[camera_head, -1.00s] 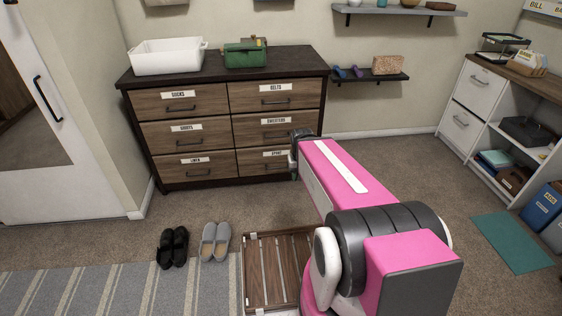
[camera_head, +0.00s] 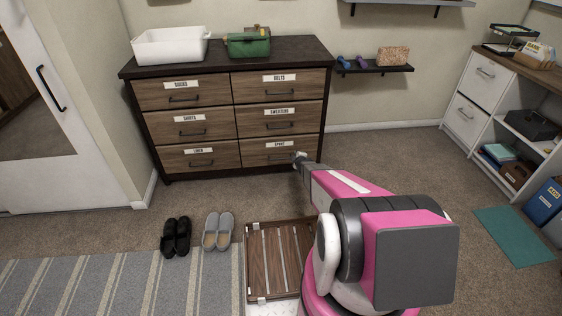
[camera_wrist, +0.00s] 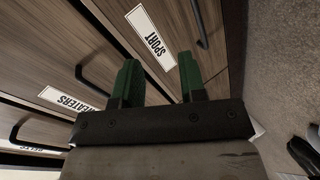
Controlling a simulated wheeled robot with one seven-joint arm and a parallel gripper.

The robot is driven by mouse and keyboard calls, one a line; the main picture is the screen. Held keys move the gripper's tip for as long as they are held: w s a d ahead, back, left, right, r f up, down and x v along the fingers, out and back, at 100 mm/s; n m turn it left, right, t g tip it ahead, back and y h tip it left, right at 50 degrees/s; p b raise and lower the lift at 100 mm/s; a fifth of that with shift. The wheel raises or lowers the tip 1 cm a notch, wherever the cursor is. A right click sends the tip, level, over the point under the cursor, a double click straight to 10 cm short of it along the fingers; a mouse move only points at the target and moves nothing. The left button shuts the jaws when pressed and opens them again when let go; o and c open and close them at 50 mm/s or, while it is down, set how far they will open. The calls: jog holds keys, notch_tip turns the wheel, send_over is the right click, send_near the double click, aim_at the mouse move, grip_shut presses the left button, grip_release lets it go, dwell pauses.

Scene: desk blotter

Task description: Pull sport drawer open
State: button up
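The sport drawer (camera_head: 252,160) is the bottom right drawer of a brown wooden dresser and looks shut. Its white SPORT label shows in the wrist view (camera_wrist: 151,38). Its dark bar handle (camera_wrist: 199,24) stands at the upper right there, to the right of the label and beyond the right fingertip. My gripper (camera_head: 299,157) is in front of the drawer's right part and hides some of it. In the wrist view its two green fingers (camera_wrist: 160,72) are apart with nothing between them, pointing at the drawer front near the label. They are not around the handle.
The sweaters drawer (camera_head: 305,115) above is shut, and so are the others. A white bin (camera_head: 170,47) and a green bag (camera_head: 248,46) sit on top. Shoes (camera_head: 175,237), slippers (camera_head: 217,231) and a slatted wooden piece (camera_head: 257,265) lie on the floor.

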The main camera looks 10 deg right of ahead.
aim_at(275, 150)
notch_tip(275, 150, down, 10)
jog(key=w+a+n+t+y, duration=0.2)
jog(key=w+a+n+y, duration=0.1)
jog(key=n+y, duration=0.25)
jog(key=x, duration=1)
jog(key=shift+a+f+n, duration=0.2)
jog(key=shift+a+n, duration=0.05)
jog(key=shift+n, duration=0.2)
grip_shut()
